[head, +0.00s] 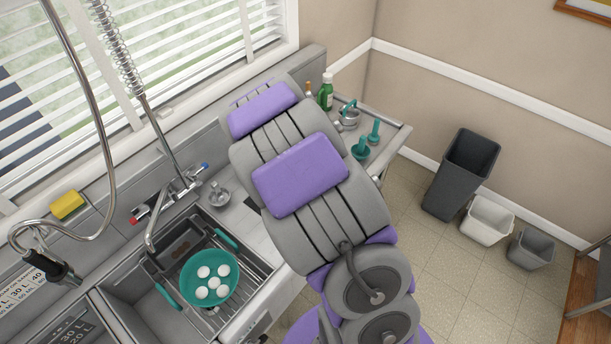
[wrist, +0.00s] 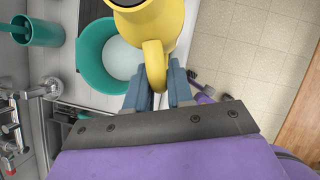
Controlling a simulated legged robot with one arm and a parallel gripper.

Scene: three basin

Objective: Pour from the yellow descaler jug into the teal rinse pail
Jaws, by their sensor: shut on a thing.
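The yellow jug (wrist: 167,18) is at the top middle of the wrist view, its dark mouth cut by the top edge. My gripper (wrist: 158,84) is shut on the jug's yellow handle. The teal pail (wrist: 90,62) is below and left of the jug, open side up. Its inside looks pale; I cannot tell if that is liquid. The jug covers part of the pail's right side. The jug's tilt is hard to judge, and no stream shows. In the head view my arm hides the jug, pail and gripper.
A teal colander (head: 185,284) with several white eggs sits over the sink (head: 129,283). Faucet and spray hose stand behind it. A green bottle (head: 325,94), metal pot (head: 349,118) and teal utensils are on the far counter. Three bins, one dark (head: 463,172), stand on the floor at right.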

